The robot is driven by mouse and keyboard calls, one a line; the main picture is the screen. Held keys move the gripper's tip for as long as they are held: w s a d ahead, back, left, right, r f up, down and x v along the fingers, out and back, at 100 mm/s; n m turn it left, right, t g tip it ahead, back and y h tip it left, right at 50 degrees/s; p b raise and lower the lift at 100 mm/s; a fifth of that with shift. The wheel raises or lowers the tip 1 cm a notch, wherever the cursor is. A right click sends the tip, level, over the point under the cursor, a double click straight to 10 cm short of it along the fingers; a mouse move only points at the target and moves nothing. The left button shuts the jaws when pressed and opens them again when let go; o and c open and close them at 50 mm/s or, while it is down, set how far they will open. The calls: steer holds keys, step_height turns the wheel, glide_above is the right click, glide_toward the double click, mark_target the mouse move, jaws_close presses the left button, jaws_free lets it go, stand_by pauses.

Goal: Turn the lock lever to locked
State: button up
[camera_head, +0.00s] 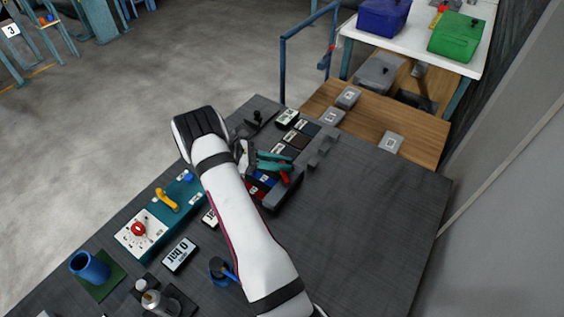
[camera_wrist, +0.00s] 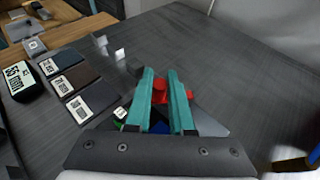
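A teal box (camera_head: 182,198) lies along the table's left side in the head view. A yellow lever (camera_head: 167,200) is on its top, set at a slant. A red knob (camera_head: 138,229) sits on a white marked plate at its near end. I cannot tell which of these is the lock lever, and no locked mark is readable. My gripper (camera_head: 290,161) is well to the right of the box, above a dark tray with coloured parts. Its teal fingers are apart. In the wrist view, a red thing (camera_wrist: 160,87) shows between and beyond the fingers; no grip on it is visible.
A blue mug (camera_head: 90,267) stands on a green mat at the front left. Labelled boxes (camera_head: 179,255) lie near the teal box. The dark tray (camera_head: 274,200) is under my gripper. The table's right part is clear. A wooden surface (camera_head: 420,135) adjoins behind.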

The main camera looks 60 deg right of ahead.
jaws_close()
steer(key=shift+s+d+m+g+y, duration=0.2)
steer(key=shift+m+g+y, duration=0.3)
steer(key=shift+m+y, duration=0.3)
steer(key=shift+s+d+m+g+y, duration=0.2)
steer(key=shift+m+g+y, duration=0.3)
steer(key=shift+m+y, duration=0.3)
steer(key=shift+s+d+m+g+y, duration=0.1)
steer(key=shift+s+m+g+y, duration=0.15)
steer(key=shift+m+y, duration=0.45)
steer(key=shift+s+d+m+g+y, duration=0.15)
steer(key=shift+m+g+y, duration=0.1)
steer(key=shift+m+y, duration=0.4)
steer(key=shift+y, duration=0.25)
steer(key=o, duration=0.8)
jaws_free()
steer(key=shift+r, duration=0.1)
